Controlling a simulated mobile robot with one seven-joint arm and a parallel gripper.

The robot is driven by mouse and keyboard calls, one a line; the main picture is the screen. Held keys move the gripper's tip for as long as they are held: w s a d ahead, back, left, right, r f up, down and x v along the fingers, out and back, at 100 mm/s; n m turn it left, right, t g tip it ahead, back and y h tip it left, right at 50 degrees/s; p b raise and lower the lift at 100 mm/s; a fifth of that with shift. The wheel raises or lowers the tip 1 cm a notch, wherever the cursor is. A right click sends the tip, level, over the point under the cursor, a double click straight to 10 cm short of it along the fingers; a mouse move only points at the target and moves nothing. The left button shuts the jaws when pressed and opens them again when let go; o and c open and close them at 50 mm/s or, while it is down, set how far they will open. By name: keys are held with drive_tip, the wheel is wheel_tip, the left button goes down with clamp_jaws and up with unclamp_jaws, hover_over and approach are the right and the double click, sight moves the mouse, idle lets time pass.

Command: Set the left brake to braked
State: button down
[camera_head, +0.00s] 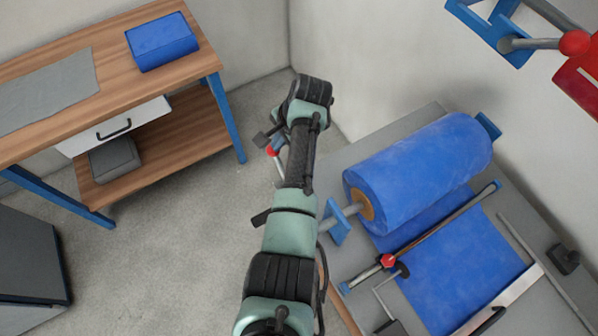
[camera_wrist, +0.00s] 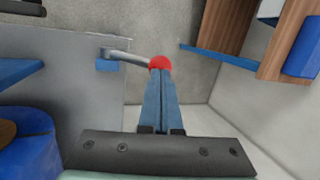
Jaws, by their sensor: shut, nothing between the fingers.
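A brake lever with a red ball knob (camera_wrist: 160,63) shows in the wrist view. Its grey arm (camera_wrist: 128,56) runs left to a small blue mount (camera_wrist: 107,66) at the edge of a grey plate. My gripper (camera_wrist: 160,75) is shut and empty, its blue fingers together, with the tips at the knob's lower edge in the picture. I cannot tell whether they touch it. In the head view a red knob (camera_head: 271,151) shows beside my gripper (camera_head: 277,146), left of the grey bench; most of its lever is hidden behind my arm.
The grey bench (camera_head: 335,165) holds a blue roll (camera_head: 420,170) on a shaft with blue brackets. A bar with another red knob (camera_head: 388,261) lies before it. A third red knob (camera_head: 575,43) is top right. A wooden workbench (camera_head: 110,55) stands left; floor between is clear.

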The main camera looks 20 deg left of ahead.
drive_tip(key=shift+w+a+f+b, duration=0.45)
drive_tip(key=shift+w+a+b, duration=0.05)
drive_tip(key=shift+a+b, duration=0.15)
drive_tip(key=shift+r, duration=0.15)
drive_tip(key=p+v, duration=0.2)
drive_tip(key=v, duration=1.1)
drive_tip(key=shift+r+p, duration=0.35)
drive_tip(key=shift+d, duration=0.2)
